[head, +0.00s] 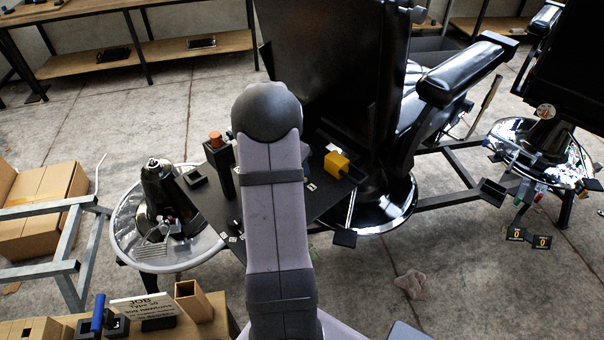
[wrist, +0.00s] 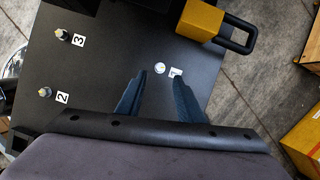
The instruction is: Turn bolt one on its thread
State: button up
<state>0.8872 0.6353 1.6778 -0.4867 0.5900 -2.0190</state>
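Bolt one (wrist: 160,68) shows a pale round head on the dark plate (wrist: 110,60) in the wrist view. Its white label (wrist: 176,72) is beside it, partly covered by a finger. My gripper (wrist: 159,79) is open, its two blue-grey fingers apart. The bolt head appears between and just beyond the fingertips, with nothing visibly held. I cannot tell the fingertips' height above the plate. In the head view my arm hides my gripper and bolt one; part of the dark plate (head: 335,198) shows.
Bolts by labels 3 (wrist: 61,33) and 2 (wrist: 45,91) stand on the plate's left side. A yellow block with a dark handle (wrist: 201,18) lies near the top edge. A barber chair (head: 455,80) stands behind.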

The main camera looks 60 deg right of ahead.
jog(key=shift+p+x, duration=0.65)
jog(key=shift+x, duration=2.35)
jog(key=shift+c, duration=0.4)
grip_shut()
